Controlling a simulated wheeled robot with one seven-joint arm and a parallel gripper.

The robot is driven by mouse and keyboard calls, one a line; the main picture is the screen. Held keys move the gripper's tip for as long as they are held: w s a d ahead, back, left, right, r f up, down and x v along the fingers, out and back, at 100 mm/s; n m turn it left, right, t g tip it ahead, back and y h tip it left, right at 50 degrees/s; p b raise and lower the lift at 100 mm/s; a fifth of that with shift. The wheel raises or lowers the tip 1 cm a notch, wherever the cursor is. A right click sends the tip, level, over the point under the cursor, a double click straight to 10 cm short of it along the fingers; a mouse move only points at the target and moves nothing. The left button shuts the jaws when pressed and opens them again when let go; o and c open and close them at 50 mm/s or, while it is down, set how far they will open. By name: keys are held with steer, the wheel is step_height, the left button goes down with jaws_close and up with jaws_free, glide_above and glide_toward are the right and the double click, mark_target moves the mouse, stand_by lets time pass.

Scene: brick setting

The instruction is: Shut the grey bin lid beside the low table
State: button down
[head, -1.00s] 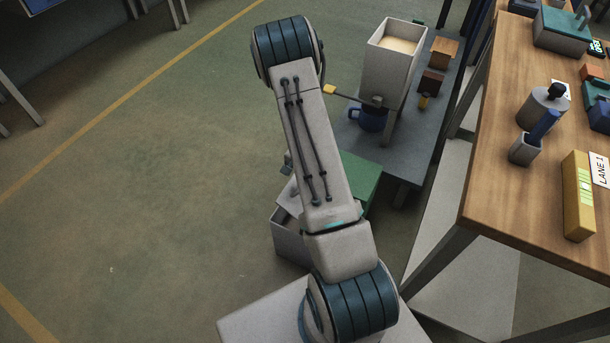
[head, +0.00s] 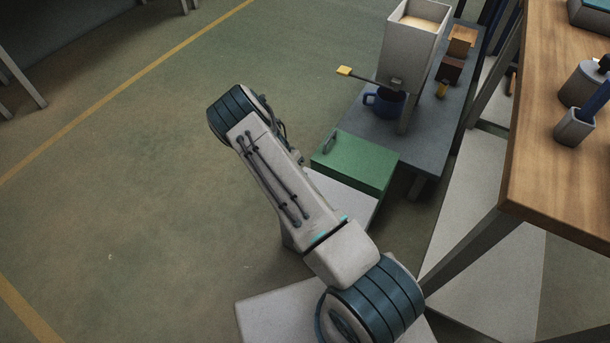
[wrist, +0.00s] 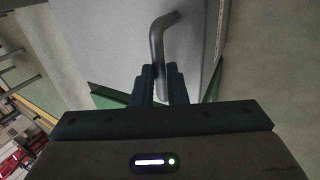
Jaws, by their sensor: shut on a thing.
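The grey bin's lid (head: 350,196) shows beside my arm in the head view, in front of the green lid. It looks about level there, but my arm covers its left part, so I cannot tell if it sits fully on the rim. In the wrist view the pale lid (wrist: 115,45) fills the middle, with a bent grey handle (wrist: 160,38) on it. My gripper (wrist: 162,78) is shut on the lower end of this handle. In the head view my arm hides the fingers and most of the bin body.
A green lid (head: 355,162) with a small handle lies between the grey lid and the low table (head: 415,150). The table holds a blue mug (head: 383,103), a tall grey container (head: 408,55) and small boxes. A wooden workbench (head: 540,150) stands at right. The floor at left is clear.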

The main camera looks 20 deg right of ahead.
steer(key=shift+w+a+f, duration=0.1)
steer(key=shift+a+f, duration=0.2)
steer(key=shift+f, duration=0.2)
steer(key=shift+a+f, duration=0.1)
steer(key=c, duration=1.5)
jaws_free()
steer(key=shift+f, duration=0.1)
steer(key=shift+o, duration=0.2)
steer(key=shift+d, duration=0.2)
steer(key=shift+w+r, duration=0.15)
steer(key=shift+r, duration=0.2)
steer(key=p+v, duration=0.1)
steer(key=v, duration=1.2)
steer(key=shift+a+r, duration=0.2)
